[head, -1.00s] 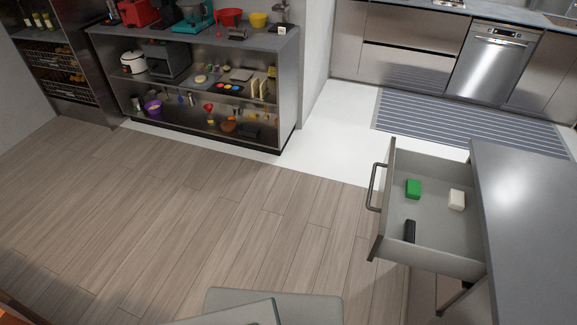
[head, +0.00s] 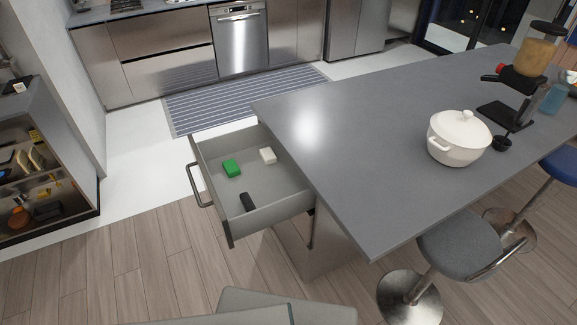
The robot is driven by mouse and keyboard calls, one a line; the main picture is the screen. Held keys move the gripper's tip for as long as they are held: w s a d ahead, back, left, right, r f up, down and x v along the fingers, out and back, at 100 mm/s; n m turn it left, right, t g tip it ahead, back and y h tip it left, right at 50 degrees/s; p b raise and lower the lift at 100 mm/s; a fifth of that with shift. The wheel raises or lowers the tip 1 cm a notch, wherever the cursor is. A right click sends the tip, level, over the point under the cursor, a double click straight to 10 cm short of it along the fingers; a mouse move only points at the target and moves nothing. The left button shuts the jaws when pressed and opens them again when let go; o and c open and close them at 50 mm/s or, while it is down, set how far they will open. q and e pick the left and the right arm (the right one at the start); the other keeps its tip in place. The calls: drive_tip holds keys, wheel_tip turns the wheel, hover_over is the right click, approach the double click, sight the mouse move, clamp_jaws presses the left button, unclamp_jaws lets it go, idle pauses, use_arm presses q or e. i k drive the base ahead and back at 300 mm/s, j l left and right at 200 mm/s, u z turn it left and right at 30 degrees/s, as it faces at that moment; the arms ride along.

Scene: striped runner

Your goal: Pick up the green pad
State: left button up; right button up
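The green pad (head: 232,168) is a small bright green block lying in an open grey drawer (head: 270,205) under the island counter. It lies toward the back left of the drawer as seen here. A white block (head: 268,155) lies to its right. A black object (head: 247,202) lies nearer the drawer's front left. Nothing covers the green pad. Neither of my grippers shows in the head view.
The grey island counter (head: 400,150) extends right from above the drawer, with a white pot (head: 459,137) on it. A stool (head: 458,245) stands at its near side. Wood floor (head: 130,265) is clear left of the drawer. A striped runner (head: 240,97) lies behind.

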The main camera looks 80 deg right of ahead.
sight(232, 168)
drive_tip(key=z, duration=1.95)
drive_tip(key=i+z, duration=0.3)
drive_tip(key=i, duration=0.2)
